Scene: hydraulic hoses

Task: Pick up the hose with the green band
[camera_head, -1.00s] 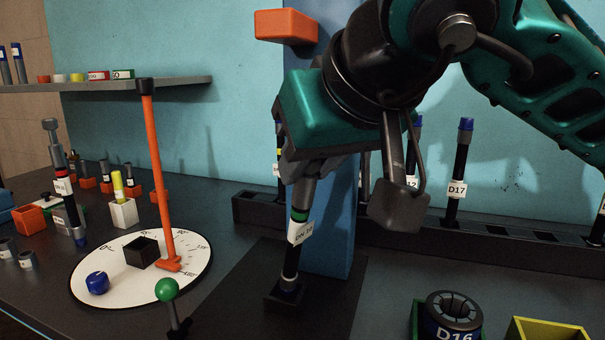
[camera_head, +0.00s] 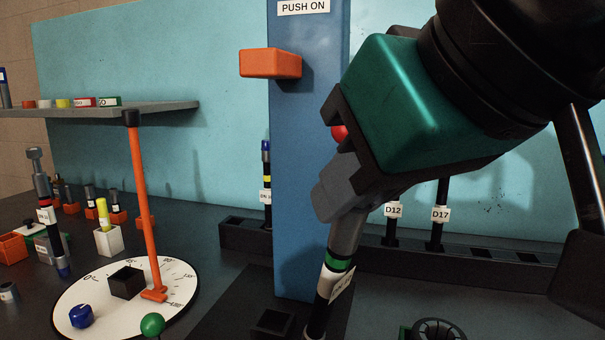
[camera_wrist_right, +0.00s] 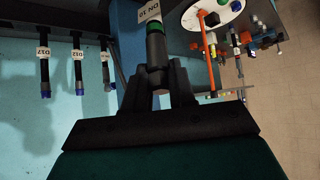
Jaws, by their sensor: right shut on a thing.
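The hose with the green band (camera_head: 338,265) hangs below my right gripper (camera_head: 340,195) in the head view, slightly tilted. It has a grey upper end, a green and white band, a white tag and a black lower part that runs out of the picture. My right gripper is shut on its grey upper end. In the right wrist view the green band (camera_wrist_right: 155,29) shows just beyond the fingers of my right gripper (camera_wrist_right: 158,88). The hose's lower end is out of view. My left gripper is not in view.
A blue column (camera_head: 308,150) with an orange block (camera_head: 270,63) stands close behind the hose. A black socket block (camera_head: 272,322) is at its foot. Hoses tagged D12 (camera_head: 393,211) and D17 (camera_head: 440,215) stand in a rear rack. A white dial (camera_head: 185,285) with an orange lever (camera_head: 142,200) lies left.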

